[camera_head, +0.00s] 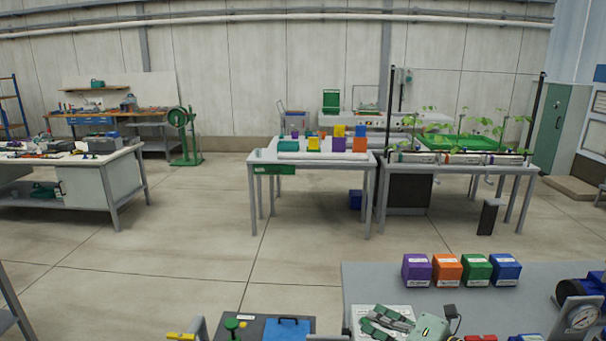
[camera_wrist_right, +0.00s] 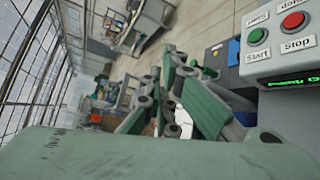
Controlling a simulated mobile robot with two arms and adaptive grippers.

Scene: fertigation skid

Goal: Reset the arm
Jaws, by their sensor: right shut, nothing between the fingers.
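My right gripper (camera_head: 376,320) shows at the bottom of the head view, over the near grey bench. Its sage-green fingers point left. In the right wrist view the gripper (camera_wrist_right: 172,78) reaches out from the green wrist housing at the bottom. Its fingers are shut with nothing between them. My left gripper is not in view.
A Start/Stop control box (camera_wrist_right: 285,42) is close beside the gripper in the wrist view. Purple (camera_head: 416,270), orange (camera_head: 447,269), green (camera_head: 477,270) and blue (camera_head: 506,270) boxes stand on the near bench (camera_head: 375,281). A blue case (camera_head: 288,329) lies left of it. The floor beyond is clear.

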